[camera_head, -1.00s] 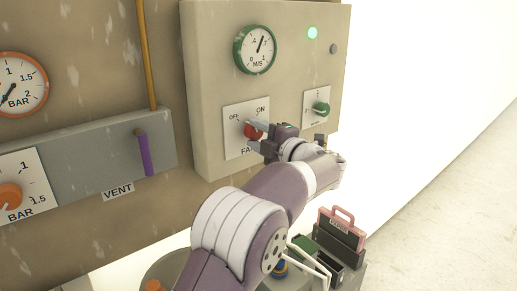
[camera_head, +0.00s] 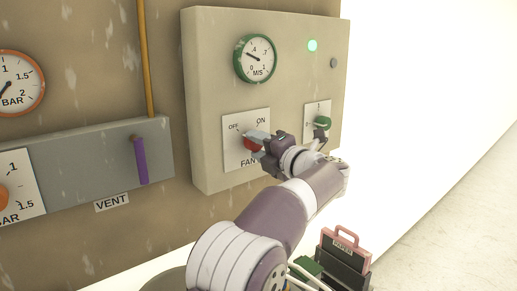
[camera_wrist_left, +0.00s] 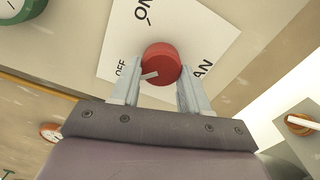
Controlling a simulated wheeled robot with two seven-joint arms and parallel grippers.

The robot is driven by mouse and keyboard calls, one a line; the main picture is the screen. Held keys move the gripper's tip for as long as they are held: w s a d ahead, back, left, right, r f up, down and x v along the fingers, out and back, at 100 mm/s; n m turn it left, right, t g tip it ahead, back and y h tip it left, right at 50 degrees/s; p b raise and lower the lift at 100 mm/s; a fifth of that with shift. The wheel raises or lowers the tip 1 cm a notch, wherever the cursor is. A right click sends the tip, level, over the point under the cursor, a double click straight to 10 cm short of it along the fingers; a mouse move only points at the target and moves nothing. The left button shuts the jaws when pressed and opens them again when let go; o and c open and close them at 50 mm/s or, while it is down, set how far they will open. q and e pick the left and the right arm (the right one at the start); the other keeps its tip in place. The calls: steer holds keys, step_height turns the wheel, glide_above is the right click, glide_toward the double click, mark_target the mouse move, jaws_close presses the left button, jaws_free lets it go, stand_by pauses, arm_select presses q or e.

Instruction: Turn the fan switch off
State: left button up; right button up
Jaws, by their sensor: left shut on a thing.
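The fan switch is a red knob (camera_head: 250,145) on a white plate (camera_head: 234,158) marked OFF, ON and FAN, on the front of a beige box. My left gripper (camera_head: 257,140) is shut on this knob and partly hides it in the head view. In the left wrist view the red knob (camera_wrist_left: 162,62) sits between the two fingers of the gripper (camera_wrist_left: 160,85). Its pale pointer is toward the OFF side. The M/S gauge (camera_head: 256,58) above has its needle toward the upper left, at a low value. My right gripper is not in view.
A purple lever (camera_head: 140,160) marked VENT is left of the box. A pink-handled dark case (camera_head: 343,255) stands below at right.

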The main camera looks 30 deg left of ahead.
arm_select(q)
steer(key=shift+r, duration=0.35)
steer(key=o, duration=0.9)
steer(key=shift+o, duration=0.8)
steer(key=shift+f, duration=0.15)
steer(key=shift+d, duration=0.1)
steer(key=v, duration=1.2)
steer(key=shift+d, duration=0.25)
steer(key=shift+s, duration=0.1)
